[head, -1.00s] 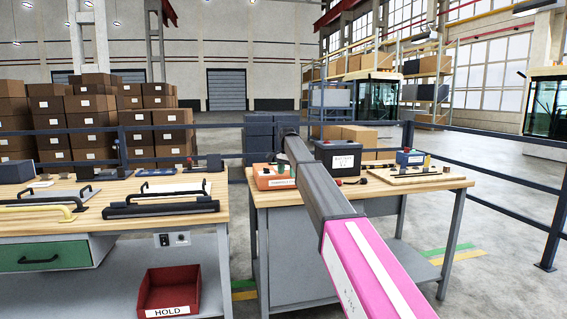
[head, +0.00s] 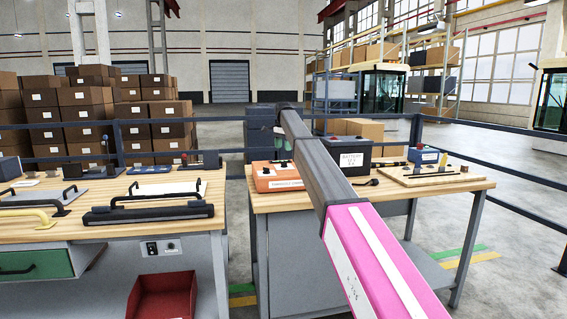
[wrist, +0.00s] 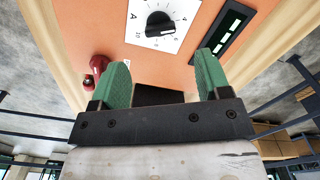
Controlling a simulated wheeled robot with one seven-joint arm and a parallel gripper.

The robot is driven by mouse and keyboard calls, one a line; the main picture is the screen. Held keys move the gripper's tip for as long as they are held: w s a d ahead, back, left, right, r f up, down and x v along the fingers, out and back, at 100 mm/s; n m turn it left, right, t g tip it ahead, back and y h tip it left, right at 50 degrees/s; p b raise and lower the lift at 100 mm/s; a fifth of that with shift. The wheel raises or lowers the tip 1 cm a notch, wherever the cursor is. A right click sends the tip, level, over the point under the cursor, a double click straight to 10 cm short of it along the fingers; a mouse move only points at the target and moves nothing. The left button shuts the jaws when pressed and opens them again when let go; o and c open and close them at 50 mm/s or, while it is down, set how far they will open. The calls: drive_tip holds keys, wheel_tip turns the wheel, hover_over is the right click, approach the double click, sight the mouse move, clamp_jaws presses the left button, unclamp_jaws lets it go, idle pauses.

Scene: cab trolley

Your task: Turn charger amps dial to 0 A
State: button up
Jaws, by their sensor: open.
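The charger is an orange box (head: 268,181) on the right bench, partly hidden behind my arm in the head view. In the wrist view its orange face (wrist: 150,66) carries a white dial plate (wrist: 187,14) marked "A" with numbers around it. The amps dial (wrist: 159,23) is a round black knob with a white pointer mark. I cannot tell which value it points to. My gripper (wrist: 162,62) is open, its two green fingers spread apart, with nothing between them. The dial lies ahead of the fingertips, apart from them. In the head view the gripper (head: 282,138) is mostly hidden behind my arm.
A dark battery (head: 352,161) stands right of the charger, beside a wooden board (head: 440,176). The left bench (head: 120,232) holds several handles.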

sight(283, 162)
wheel_tip(283, 162, down, 8)
drive_tip(key=shift+f, duration=0.1)
drive_tip(key=c, duration=0.9)
